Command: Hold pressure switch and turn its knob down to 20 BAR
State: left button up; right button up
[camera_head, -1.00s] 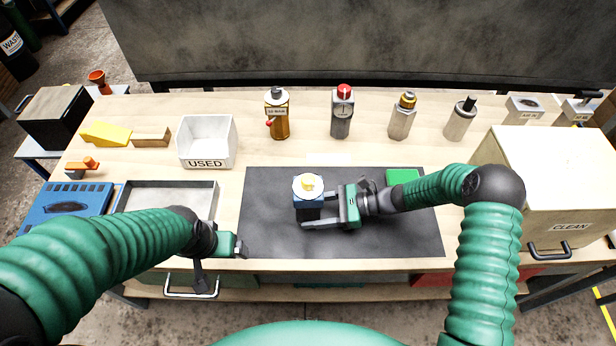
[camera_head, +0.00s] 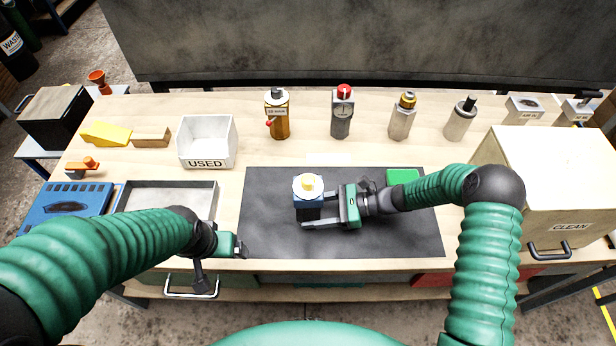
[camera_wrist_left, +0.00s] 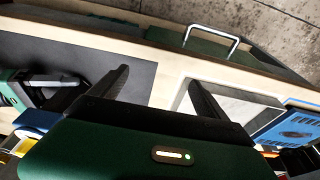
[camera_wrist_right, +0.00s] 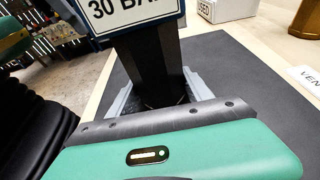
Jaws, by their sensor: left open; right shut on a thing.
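In the right wrist view the switch's dark stem (camera_wrist_right: 150,65) is between the fingers, below a label (camera_wrist_right: 130,12) whose visible part reads "30 BA". My left gripper (camera_head: 228,262) is open and empty near the table's front edge, left of the mat. In the left wrist view its fingers (camera_wrist_left: 155,90) are apart.
A white USED bin (camera_head: 206,160) and a grey tray (camera_head: 170,186) are on the left. A CLEAN box (camera_head: 560,185) stands at the right. The mat's front and left parts are bare.

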pick_arm(q)
jog(key=shift+w+d+r+m, duration=0.15)
jog(key=shift+w+m, duration=0.05)
jog(key=shift+m, duration=0.1)
jog(key=shift+c, duration=1.1)
jog(key=w+d+m, duration=0.1)
jog(key=w+d+r+m, duration=0.1)
jog(key=w+m, duration=0.1)
jog(key=w+d+r+m, duration=0.1)
jog(key=shift+w+r+m, duration=0.15)
jog(key=shift+m, duration=0.25)
jog(key=c, duration=0.4)
notch_tip(320, 180, up, 17)
jog(key=m+g, duration=0.3)
jog(key=m, duration=2.1)
send_over(309, 179)
jog(key=shift+c, duration=0.2)
notch_tip(309, 179, down, 11)
jog(key=shift+f, duration=0.15)
jog(key=shift+c, duration=0.4)
grip_shut()
